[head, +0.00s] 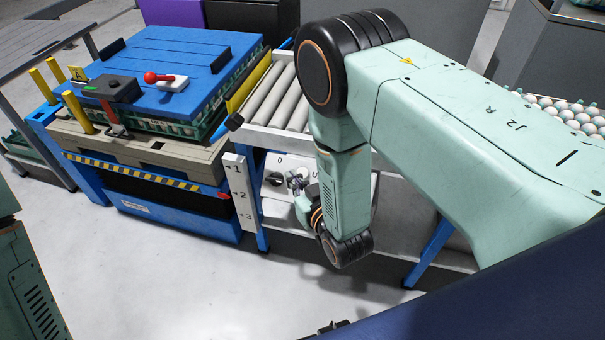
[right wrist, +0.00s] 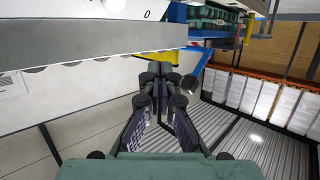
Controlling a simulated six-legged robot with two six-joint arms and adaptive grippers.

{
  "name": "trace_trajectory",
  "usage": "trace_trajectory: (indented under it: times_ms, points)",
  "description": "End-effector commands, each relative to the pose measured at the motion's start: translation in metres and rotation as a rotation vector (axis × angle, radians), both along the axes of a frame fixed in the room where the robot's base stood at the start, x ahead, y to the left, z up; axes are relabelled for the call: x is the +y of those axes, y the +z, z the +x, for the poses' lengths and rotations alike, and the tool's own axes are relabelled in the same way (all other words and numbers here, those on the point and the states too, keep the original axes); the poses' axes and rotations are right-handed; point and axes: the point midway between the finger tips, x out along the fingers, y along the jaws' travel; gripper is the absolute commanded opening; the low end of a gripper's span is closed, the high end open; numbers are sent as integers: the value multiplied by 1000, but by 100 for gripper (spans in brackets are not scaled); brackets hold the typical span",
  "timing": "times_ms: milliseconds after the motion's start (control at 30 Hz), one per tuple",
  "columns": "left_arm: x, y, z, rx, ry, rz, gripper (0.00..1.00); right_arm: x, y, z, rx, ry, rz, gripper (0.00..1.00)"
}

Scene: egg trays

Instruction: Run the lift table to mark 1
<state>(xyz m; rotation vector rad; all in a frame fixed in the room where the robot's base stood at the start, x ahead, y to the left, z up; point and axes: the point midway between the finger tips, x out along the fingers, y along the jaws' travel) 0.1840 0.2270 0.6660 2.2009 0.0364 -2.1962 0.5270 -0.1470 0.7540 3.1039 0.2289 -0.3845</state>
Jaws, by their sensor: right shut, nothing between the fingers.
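The lift table (head: 132,171) stands at the left in the head view, with a striped platform edge and a blue base. A pallet (head: 150,150) with egg trays under a blue cover (head: 160,65) rests on it. A white scale (head: 241,195) with marks 1, 2 and 3 stands at its right corner. A red tip (head: 222,195) shows beside it, roughly near mark 2. A white control panel (head: 277,205) carries a black knob (head: 275,180) under a 0. My right gripper (head: 297,183) is shut and empty in front of the panel, hiding part of it. It also shows in the right wrist view (right wrist: 160,75). My left gripper is not seen.
A roller conveyor (head: 275,95) runs above the panel. Trays of eggs (head: 575,118) are at the right. The floor (head: 150,270) in front is clear.

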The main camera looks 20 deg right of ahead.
Motion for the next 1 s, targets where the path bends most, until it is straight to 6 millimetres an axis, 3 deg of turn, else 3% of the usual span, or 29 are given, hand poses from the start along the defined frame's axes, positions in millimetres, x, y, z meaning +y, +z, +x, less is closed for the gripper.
trace_trajectory:
  times_ms: [600, 1000]
  points:
    - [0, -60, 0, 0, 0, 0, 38, -25, -45, 36, -2, -4, 0, 0]
    - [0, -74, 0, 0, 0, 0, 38, -34, -58, 50, 1, -2, -1, 0]
